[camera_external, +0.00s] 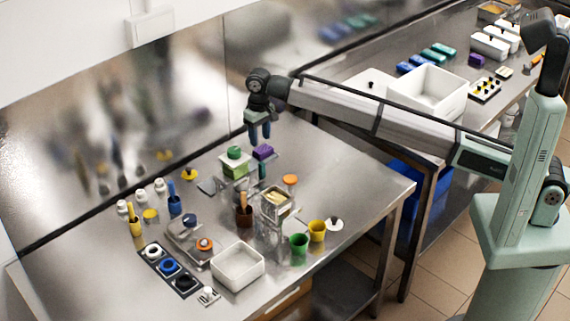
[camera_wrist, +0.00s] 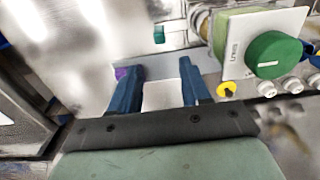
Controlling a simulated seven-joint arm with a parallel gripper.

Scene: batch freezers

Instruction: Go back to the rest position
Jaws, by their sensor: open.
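My gripper (camera_external: 259,131) hangs from the outstretched arm above the back of the steel table, pointing down. In the wrist view its two blue fingers (camera_wrist: 160,92) stand apart with nothing held between them.
The steel table (camera_external: 345,180) is crowded with bottles, a white tray (camera_external: 237,267), green (camera_external: 299,243) and yellow cups (camera_external: 317,230), and a brown cup with a handle (camera_external: 243,215). Its right part is clear. A second counter with a white basin (camera_external: 430,92) stands behind, under my arm.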

